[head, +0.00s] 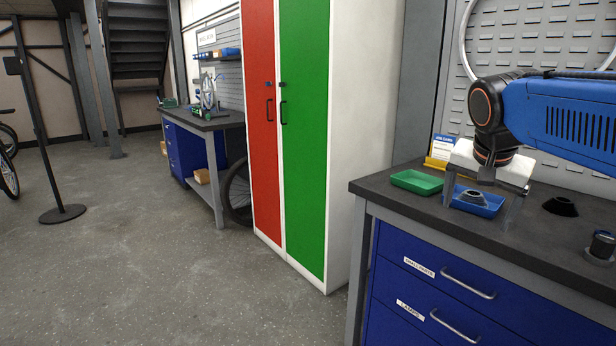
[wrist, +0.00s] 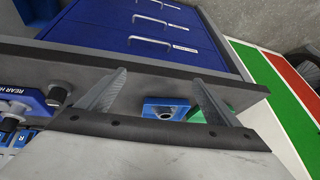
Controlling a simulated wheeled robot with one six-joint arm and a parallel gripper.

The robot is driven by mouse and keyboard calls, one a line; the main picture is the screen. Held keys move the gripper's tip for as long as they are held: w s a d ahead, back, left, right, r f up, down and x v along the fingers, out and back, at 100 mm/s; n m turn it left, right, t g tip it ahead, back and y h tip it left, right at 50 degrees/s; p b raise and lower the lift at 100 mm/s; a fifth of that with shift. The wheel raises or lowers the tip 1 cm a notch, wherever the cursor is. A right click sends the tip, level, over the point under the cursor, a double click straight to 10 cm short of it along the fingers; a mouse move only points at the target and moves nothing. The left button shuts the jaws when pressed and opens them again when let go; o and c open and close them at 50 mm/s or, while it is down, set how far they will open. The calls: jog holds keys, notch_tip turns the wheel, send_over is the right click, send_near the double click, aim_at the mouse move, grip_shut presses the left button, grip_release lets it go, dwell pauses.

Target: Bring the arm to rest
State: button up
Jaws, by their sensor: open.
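My gripper (head: 478,212) hangs from my blue arm over the workbench, fingers pointing down. It is open, with nothing between the fingers. In the head view the fingers stand on either side of a small blue tray (head: 487,210); I cannot tell their exact height above it. A dark grey round part (head: 473,196) lies in that tray. In the wrist view the open gripper (wrist: 160,84) frames the blue tray (wrist: 150,102), with the round part (wrist: 166,112) inside it.
A green tray (head: 417,181) is left of the blue one, by a yellow card holder (head: 437,162). A black part (head: 561,206) and a dark cylinder (head: 601,246) are on the bench at right. A perforated panel (head: 540,70) stands behind.

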jog(key=s+a+f+n+y, duration=0.1)
jog(key=s+a+f+n, duration=0.2)
jog(key=s+f, duration=0.6)
jog(key=s+a+f+n+y, duration=0.1)
jog(key=s+a+f+n, duration=0.2)
jog(key=s+f+n, duration=0.3)
jog(key=s+f, duration=0.3)
jog(key=f, duration=0.2)
jog(key=shift+s+a+f+y, duration=0.2)
jog(key=shift+s+y, duration=0.05)
jog(key=shift+y, duration=0.05)
